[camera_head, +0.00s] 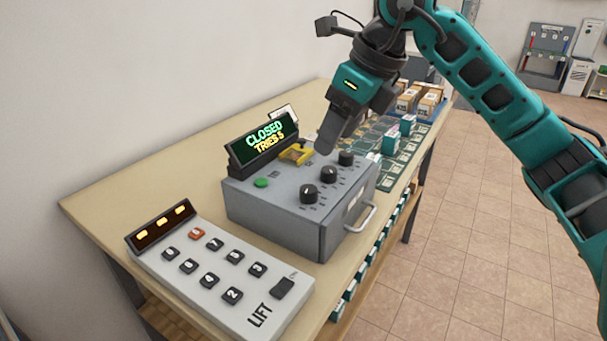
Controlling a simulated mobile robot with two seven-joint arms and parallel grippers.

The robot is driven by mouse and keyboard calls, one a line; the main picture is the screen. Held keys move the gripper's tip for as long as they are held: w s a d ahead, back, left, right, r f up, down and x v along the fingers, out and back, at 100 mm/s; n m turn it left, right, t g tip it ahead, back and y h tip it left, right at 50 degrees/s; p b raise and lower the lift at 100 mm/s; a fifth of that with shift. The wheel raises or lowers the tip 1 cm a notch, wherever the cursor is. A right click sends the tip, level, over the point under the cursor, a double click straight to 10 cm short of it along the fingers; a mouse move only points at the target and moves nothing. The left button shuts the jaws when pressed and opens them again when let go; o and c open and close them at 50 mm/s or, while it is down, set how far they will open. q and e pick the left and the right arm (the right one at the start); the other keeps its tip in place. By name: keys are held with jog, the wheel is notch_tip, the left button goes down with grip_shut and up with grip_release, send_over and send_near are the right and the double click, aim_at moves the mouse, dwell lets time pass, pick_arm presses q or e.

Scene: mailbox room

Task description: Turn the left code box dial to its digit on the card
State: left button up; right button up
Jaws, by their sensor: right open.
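The grey code box (270,208) stands on the table with three black dials on top. The left dial (309,193) is nearest, then the middle dial (328,174) and the far dial (346,158). Their digit marks are too small to read. A lit display (265,143) behind the dials reads CLOSED, TRIES 5. A white card (284,113) shows partly behind the display; its writing is not legible. My right gripper (328,142) points down, open, over the far part of the box, beyond the left dial and apart from it. My left gripper is not in view.
A LIFT keypad (215,268) lies at the table's near end. The box has a green button (261,183), a yellow bracket (297,154) and a front handle (362,218). Parcels (428,103) and small teal boxes (391,142) stand at the far end. Floor right of the table is clear.

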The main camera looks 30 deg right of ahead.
send_near(309, 188)
jog(key=shift+a+f+b, duration=0.25)
jog(key=shift+f+b, duration=0.05)
jog(key=shift+f, duration=0.6)
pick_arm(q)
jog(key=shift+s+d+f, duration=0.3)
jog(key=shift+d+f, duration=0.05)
pick_arm(e)
jog(key=x, duration=0.6)
jog(key=shift+w+f, duration=0.3)
jog(key=shift+w, duration=0.05)
jog(key=shift+c, duration=0.3)
jog(key=c, duration=1)
jog(key=shift+o, duration=0.2)
